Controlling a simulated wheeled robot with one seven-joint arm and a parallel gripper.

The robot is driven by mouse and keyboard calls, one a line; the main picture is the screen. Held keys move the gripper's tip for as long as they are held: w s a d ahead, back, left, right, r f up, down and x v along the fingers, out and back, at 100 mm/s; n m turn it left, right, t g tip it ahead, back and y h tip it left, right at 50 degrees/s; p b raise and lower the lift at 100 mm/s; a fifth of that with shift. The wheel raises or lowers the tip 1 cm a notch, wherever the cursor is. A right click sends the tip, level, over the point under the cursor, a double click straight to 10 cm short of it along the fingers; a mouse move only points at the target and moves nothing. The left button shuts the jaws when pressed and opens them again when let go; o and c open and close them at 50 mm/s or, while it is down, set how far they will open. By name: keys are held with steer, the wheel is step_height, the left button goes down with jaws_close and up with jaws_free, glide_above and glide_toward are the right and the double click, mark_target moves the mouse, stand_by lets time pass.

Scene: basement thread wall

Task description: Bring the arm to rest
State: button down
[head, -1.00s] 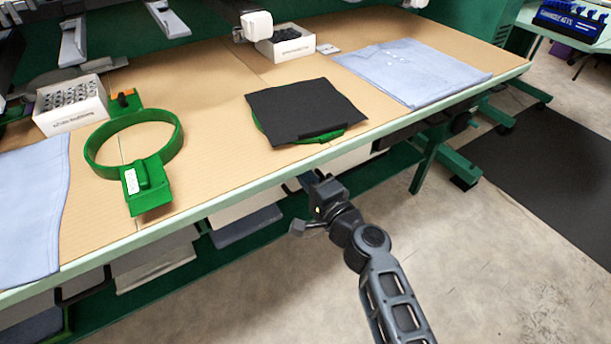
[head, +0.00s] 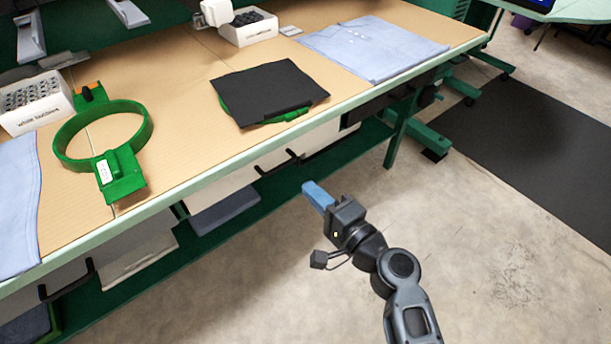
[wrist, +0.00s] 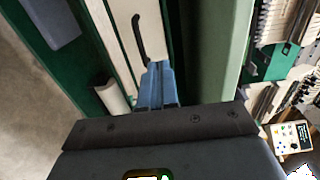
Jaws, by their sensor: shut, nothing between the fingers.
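My gripper (head: 317,196) is in front of the workbench, below its front edge and apart from it, over the concrete floor. Its blue fingers are together and empty; they also show in the wrist view (wrist: 157,84). My arm reaches up from the bottom right of the head view, bent at the wrist.
On the workbench (head: 192,97) lie a green hoop (head: 146,133), a black cloth square (head: 268,92) on a green frame, and folded blue cloth (head: 372,48). White boxes (head: 247,27) stand behind. A drawer handle (wrist: 139,38) is near the fingers in the wrist view.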

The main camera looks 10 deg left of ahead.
steer(key=shift+s+d, duration=0.15)
steer(key=s+d+f+n+t+h+p, duration=0.1)
steer(key=s+d+h+p, duration=0.3)
steer(key=s+d, duration=0.65)
steer(key=s+d+t+h+p, duration=0.1)
steer(key=s+d+h+p, duration=0.1)
steer(key=s+d+h, duration=0.8)
steer(key=s+d+r+n+t+p, duration=0.1)
steer(key=s+d+r+n, duration=0.2)
steer(key=s+r, duration=0.6)
steer(key=s+d+r+n+p, duration=0.2)
steer(key=s+d+r, duration=0.3)
steer(key=s+r, duration=0.4)
step_height(320, 180, up, 3)
steer(key=shift+s+d+n+t, duration=0.3)
steer(key=shift+n+t, duration=0.1)
steer(key=shift+n, duration=0.4)
